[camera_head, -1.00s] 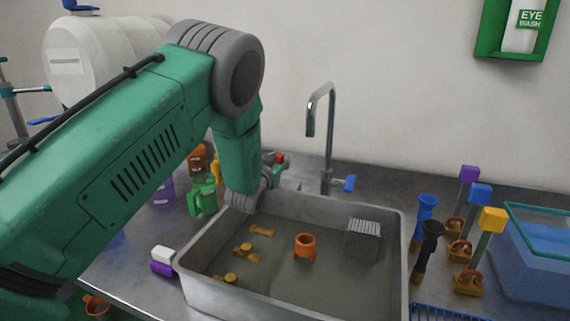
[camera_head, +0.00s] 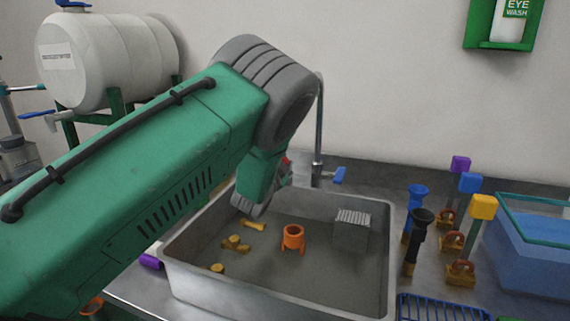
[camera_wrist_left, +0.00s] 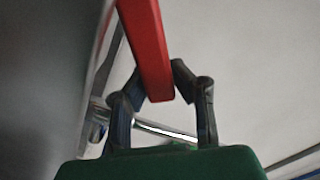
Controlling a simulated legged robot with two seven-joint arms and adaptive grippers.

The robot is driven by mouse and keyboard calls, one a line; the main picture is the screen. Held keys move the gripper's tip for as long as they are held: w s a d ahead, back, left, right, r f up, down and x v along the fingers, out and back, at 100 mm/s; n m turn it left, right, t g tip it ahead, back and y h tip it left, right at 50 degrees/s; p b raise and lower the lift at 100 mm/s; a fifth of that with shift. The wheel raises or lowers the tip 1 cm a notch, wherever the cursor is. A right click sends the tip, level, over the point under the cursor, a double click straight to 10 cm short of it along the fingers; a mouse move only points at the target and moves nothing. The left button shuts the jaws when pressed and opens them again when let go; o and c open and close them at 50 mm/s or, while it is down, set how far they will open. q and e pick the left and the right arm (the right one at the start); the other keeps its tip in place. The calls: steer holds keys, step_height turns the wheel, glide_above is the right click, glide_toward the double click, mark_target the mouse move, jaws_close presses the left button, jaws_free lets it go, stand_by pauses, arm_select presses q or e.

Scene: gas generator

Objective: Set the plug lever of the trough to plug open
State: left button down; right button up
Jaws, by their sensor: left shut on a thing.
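The trough (camera_head: 262,298) is a grey metal basin sunk in the bench, in the middle of the head view. A red lever (camera_wrist_left: 142,35) comes down from the top of the left wrist view. My left gripper (camera_wrist_left: 155,84) is shut on this lever near its lower end, with one dark finger on each side. In the head view my green arm crosses from the left to the trough's back left side and hides most of the gripper. A small red bit (camera_head: 285,163) shows just behind the arm there. The right gripper is not in view.
An orange ring-shaped part (camera_head: 292,238), small brass pieces (camera_head: 236,243) and a grey ribbed block (camera_head: 351,232) lie in the trough. A tap (camera_head: 318,140) with a blue handle stands behind it. Coloured-top tools (camera_head: 483,207) and a blue bin (camera_head: 535,260) stand to the right.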

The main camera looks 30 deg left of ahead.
arm_select(q)
steer(key=shift+s+f, duration=0.1)
steer(key=shift+f, duration=0.25)
steer(key=shift+d+f, duration=0.1)
steer(key=shift+d, duration=0.05)
steer(key=c, duration=1.6)
jaws_free()
steer(key=shift+o, duration=1.2)
steer(key=shift+s, duration=0.1)
steer(key=shift+r, duration=0.25)
steer(key=shift+d, duration=0.1)
steer(key=v, duration=1.2)
